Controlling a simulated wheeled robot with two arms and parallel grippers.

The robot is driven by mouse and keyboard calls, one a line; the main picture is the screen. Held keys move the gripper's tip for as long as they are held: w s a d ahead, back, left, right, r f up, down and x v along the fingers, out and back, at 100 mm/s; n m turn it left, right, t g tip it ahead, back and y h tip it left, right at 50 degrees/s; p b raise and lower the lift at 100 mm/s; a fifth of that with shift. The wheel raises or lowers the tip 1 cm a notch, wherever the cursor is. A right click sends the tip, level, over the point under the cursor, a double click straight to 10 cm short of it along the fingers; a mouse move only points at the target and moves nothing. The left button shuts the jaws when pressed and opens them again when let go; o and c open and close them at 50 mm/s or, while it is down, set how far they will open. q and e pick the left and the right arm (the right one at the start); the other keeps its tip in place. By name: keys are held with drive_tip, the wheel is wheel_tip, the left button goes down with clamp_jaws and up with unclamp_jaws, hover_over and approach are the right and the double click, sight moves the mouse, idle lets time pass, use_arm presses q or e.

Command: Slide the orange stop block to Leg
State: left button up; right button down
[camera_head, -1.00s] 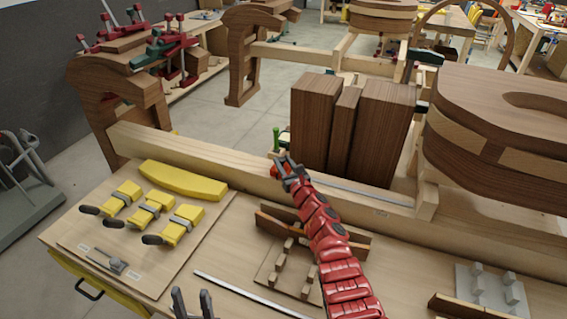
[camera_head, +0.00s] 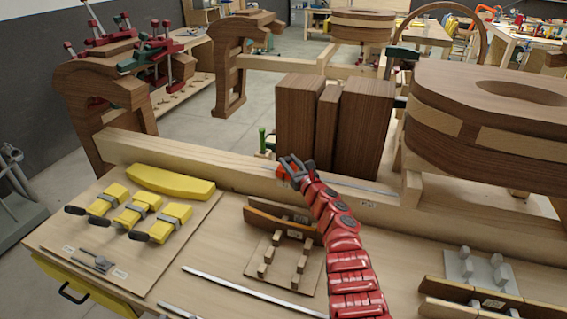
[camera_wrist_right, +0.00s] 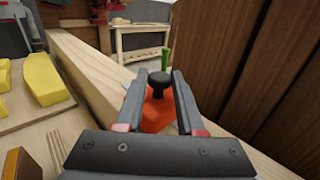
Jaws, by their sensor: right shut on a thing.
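The orange stop block (camera_wrist_right: 150,108) sits on the long pale wooden beam (camera_head: 215,163) and has a black knob (camera_wrist_right: 160,82) on top. My right gripper (camera_wrist_right: 158,88) is shut on it at the knob, one finger each side. In the head view my right gripper (camera_head: 288,166) is at the beam, in front of the dark wood blocks, and hides most of the stop block. A small pale label (camera_head: 370,205) is on the beam's front to the right; its text is too small to read. My left gripper is out of view.
Tall dark wood blocks (camera_head: 301,125) stand just behind the beam. A big curved wooden seat form (camera_head: 500,130) is at the right. A slatted jig (camera_head: 285,258) lies before the beam.

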drive_tip(key=c, duration=0.6)
unclamp_jaws()
drive_tip(key=shift+d, duration=0.1)
drive_tip(key=shift+o, duration=0.2)
drive_tip(key=shift+s+d+f+p, duration=0.15)
drive_tip(key=shift+s+p, duration=0.15)
drive_tip(key=shift+s, duration=0.15)
drive_tip(key=v, duration=1.5)
drive_tip(key=shift+s+d, duration=0.1)
drive_tip(key=shift+s, duration=0.05)
drive_tip(key=shift+s+d, duration=0.1)
drive_tip(key=shift+s, duration=0.5)
